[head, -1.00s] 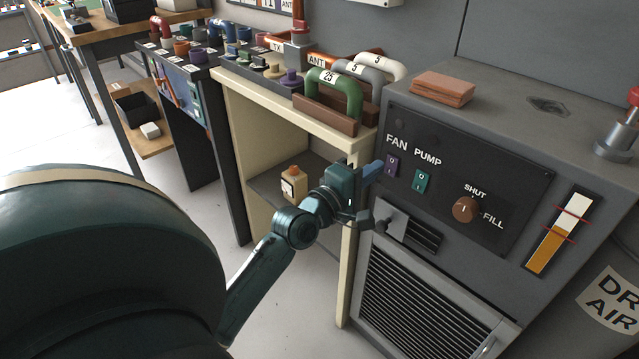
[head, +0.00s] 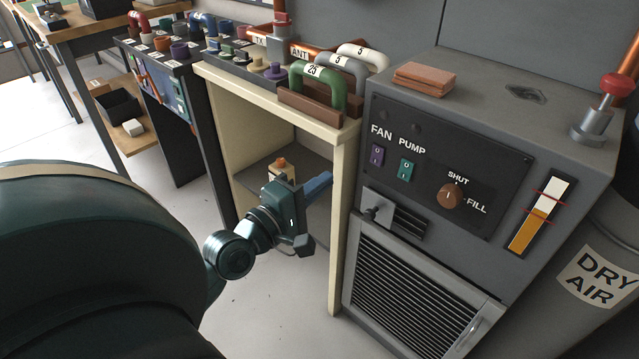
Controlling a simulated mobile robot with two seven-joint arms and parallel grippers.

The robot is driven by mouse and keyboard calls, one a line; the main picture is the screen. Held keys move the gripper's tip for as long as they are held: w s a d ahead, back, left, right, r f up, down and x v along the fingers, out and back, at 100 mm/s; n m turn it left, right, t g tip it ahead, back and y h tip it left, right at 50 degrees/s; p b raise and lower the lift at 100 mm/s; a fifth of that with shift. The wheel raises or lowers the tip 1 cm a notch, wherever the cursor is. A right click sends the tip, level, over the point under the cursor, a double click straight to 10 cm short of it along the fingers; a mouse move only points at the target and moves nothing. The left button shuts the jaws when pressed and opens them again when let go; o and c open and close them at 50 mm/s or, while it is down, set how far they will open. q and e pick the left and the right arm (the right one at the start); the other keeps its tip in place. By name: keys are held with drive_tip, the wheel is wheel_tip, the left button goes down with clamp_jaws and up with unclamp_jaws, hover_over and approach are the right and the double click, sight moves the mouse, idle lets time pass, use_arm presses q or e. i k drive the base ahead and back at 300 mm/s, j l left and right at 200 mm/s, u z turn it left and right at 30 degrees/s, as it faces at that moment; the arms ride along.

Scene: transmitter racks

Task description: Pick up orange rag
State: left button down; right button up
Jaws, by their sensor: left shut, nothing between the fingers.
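A folded, brownish-orange cloth-like stack (head: 424,78) lies flat on top of the grey cabinet (head: 480,85), near its back left corner; it looks like the orange rag. My left gripper (head: 320,183) is shut and empty. It is in front of the cream shelf unit's opening, left of the grey cabinet and well below its top, apart from the rag. My right gripper is not in view.
The cream shelf unit (head: 340,200) stands left of the cabinet, with green, grey and white looped handles (head: 325,88) on top. A red-knobbed valve (head: 600,105) stands at the cabinet's right end. A small bottle (head: 281,168) sits on the inner shelf.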

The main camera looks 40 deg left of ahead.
sight(429, 81)
drive_tip(key=k+j, duration=0.15)
drive_tip(key=k, duration=0.85)
